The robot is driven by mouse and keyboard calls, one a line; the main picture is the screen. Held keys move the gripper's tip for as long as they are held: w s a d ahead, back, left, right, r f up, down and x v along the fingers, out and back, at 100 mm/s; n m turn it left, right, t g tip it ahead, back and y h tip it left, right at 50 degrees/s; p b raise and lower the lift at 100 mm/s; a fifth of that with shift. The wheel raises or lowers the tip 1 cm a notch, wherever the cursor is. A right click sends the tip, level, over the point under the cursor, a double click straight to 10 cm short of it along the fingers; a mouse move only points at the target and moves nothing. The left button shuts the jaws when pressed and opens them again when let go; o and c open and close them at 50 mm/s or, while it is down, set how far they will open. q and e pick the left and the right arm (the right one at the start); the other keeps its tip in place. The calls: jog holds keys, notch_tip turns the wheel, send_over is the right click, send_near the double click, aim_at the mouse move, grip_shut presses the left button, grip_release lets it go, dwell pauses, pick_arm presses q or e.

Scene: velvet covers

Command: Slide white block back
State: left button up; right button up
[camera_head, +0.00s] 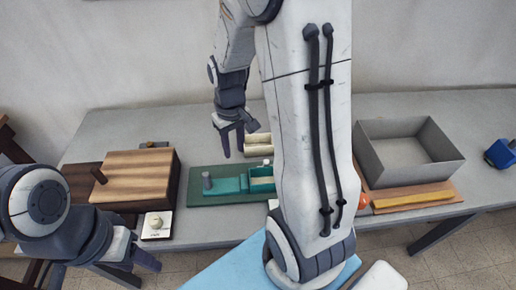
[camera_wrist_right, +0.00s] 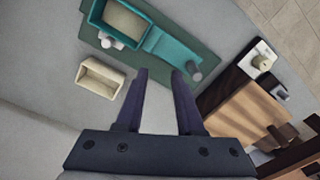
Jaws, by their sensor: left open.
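A cream-white open box-shaped block (camera_head: 259,146) stands on the table behind the green board (camera_head: 197,190); it also shows in the right wrist view (camera_wrist_right: 103,77). A small white knob (camera_wrist_right: 106,41) sits beside the teal tray (camera_wrist_right: 124,18) on the board. I cannot tell which of these the task calls the white block. My right gripper (camera_head: 233,148) points down just left of the cream block, apart from it; its fingers are spread with nothing between them (camera_wrist_right: 160,73). My left gripper (camera_head: 150,262) is open and empty at the front left, below the table edge. My right arm hides the middle of the table.
A wooden box (camera_head: 138,172) stands at the left, with a small white device (camera_head: 157,225) in front. A grey open bin (camera_head: 409,160) is at the right, behind a yellow bar (camera_head: 412,199). A blue object (camera_head: 499,154) lies far right. The wall closes off the back.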

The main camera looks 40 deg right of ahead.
aim_at(266, 161)
jog(key=d+f+m, duration=0.3)
jog(key=d+f, duration=0.1)
jog(key=d, duration=0.7)
jog(key=f, duration=1)
jog(key=shift+s+p, duration=0.35)
grip_shut()
